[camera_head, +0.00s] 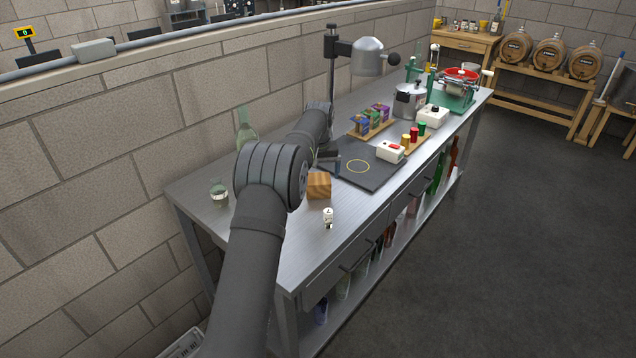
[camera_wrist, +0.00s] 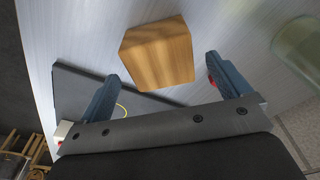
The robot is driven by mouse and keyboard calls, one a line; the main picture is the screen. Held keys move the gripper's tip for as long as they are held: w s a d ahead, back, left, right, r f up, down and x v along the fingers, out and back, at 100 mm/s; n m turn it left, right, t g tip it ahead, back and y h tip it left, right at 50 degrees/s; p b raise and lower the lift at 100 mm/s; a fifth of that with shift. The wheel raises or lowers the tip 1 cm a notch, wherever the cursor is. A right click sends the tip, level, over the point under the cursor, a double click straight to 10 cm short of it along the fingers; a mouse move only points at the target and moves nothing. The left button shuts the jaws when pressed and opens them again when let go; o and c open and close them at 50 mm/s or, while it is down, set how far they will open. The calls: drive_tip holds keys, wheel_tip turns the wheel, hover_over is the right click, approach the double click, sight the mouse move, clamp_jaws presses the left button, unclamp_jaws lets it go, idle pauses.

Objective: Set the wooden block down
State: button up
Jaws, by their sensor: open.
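The wooden block (camera_head: 319,186) sits on the metal bench top, just in front of the dark mat. It also shows in the wrist view (camera_wrist: 157,55), between and beyond my fingertips. My gripper (camera_head: 333,163) is open. In the wrist view its two fingers (camera_wrist: 160,78) stand apart on either side of the block, with a gap on both sides, and nothing is held. In the head view my arm hides part of the bench around the gripper.
A small white jar (camera_head: 328,217) stands near the block at the bench's front. A glass jar (camera_head: 219,192) and a green bottle (camera_head: 245,130) stand toward the wall. The dark mat (camera_head: 372,177) bears a yellow ring. A red-and-white switch box (camera_head: 391,151) stands by it.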

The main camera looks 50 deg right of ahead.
sight(318, 181)
drive_tip(key=r, duration=0.6)
drive_tip(key=shift+s+a+r, duration=0.3)
drive_tip(key=shift+r, duration=0.1)
drive_tip(key=f, duration=0.8)
drive_tip(key=w+d+f, duration=0.1)
drive_tip(key=f, duration=0.3)
drive_tip(key=shift+f, duration=0.35)
wheel_tip(318, 181, up, 3)
drive_tip(key=shift+r, duration=0.6)
